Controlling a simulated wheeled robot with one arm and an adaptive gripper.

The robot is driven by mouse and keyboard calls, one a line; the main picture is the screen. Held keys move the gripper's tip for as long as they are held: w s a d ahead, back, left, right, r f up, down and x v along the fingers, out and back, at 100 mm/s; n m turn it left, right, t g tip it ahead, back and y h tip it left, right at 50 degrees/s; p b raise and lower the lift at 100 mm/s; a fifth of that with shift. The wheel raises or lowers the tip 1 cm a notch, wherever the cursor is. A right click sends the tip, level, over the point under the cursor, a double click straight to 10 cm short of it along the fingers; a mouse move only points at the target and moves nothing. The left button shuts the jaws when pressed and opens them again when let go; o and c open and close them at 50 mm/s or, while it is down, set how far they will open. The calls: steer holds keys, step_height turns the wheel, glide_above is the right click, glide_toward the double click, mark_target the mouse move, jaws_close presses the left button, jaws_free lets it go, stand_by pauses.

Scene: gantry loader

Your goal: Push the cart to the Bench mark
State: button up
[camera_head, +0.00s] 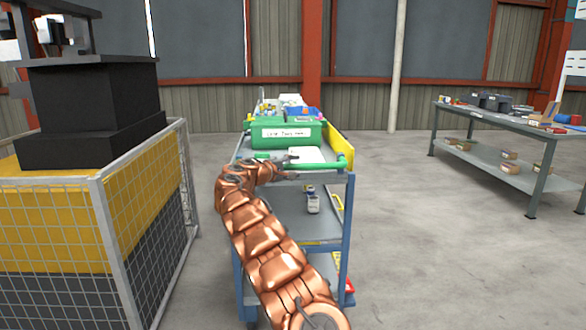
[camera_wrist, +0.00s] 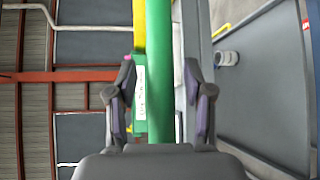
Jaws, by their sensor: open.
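The cart (camera_head: 348,215) is a blue-grey trolley with several shelves, straight ahead in the head view. A green handle bar (camera_head: 325,169) runs across its near end, and a green labelled box (camera_head: 287,134) stands on its top shelf. My gripper (camera_head: 291,158) is at this handle. In the wrist view my gripper (camera_wrist: 163,80) is open, with the green handle bar (camera_wrist: 160,40) running between its fingers. I cannot tell whether the fingers touch the bar. My copper arm hides part of the cart's near side. No floor mark for the Bench is visible.
A mesh fence (camera_head: 105,230) around a machine stands close on the cart's left. A grey workbench (camera_head: 500,122) with boxes and tools stands at the right. The concrete floor (camera_head: 440,260) between cart and workbench is clear. A wall with red columns closes the back.

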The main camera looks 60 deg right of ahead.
jaws_close()
stand_by(0.3)
stand_by(0.3)
